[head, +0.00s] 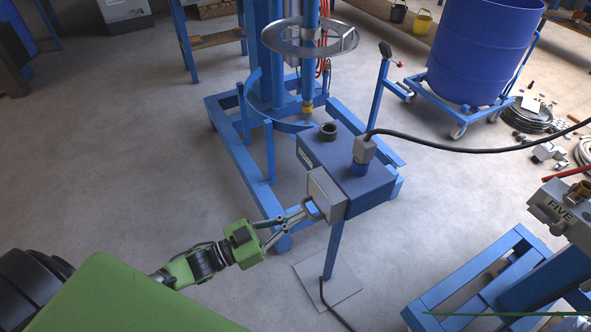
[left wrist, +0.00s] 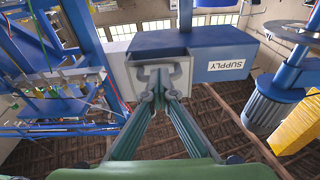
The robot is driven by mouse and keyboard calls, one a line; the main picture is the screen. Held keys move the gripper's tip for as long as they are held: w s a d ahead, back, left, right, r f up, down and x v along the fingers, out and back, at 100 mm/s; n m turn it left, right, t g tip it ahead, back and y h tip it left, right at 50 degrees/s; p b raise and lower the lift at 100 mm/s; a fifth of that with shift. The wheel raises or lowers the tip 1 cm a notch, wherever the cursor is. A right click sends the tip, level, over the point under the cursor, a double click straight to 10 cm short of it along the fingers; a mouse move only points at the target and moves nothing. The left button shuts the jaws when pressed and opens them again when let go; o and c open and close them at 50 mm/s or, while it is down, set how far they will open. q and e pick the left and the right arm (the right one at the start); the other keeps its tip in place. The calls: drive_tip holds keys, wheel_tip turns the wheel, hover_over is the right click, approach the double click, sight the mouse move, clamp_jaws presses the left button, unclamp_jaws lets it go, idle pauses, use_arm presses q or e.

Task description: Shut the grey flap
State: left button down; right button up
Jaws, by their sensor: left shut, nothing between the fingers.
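The grey flap (head: 328,191) is at the near left end of a blue box (head: 352,165) on a stand. It also shows in the left wrist view (left wrist: 119,78), beside the blue box marked SUPPLY (left wrist: 220,55). A small grey handle (head: 312,208) is on its face. My left gripper (head: 304,213) is shut and empty, with its fingertips at the flap's face by the handle. In the left wrist view the fingertips (left wrist: 160,82) overlap the flap's lower part. I cannot tell whether they touch it or how far the flap stands open. My right gripper is not in view.
A black cable (head: 450,147) runs from a plug on the blue box to the right. The mixer's blue frame (head: 240,160) stands behind. A grey box marked FIVE (head: 560,207) is at the right. The floor (head: 120,150) at left is clear.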

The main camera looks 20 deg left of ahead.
use_arm(q)
drive_tip(key=shift+d+f, duration=0.1)
drive_tip(key=shift+d, duration=0.15)
drive_tip(key=v, duration=1.2)
drive_tip(key=shift+a, duration=0.3)
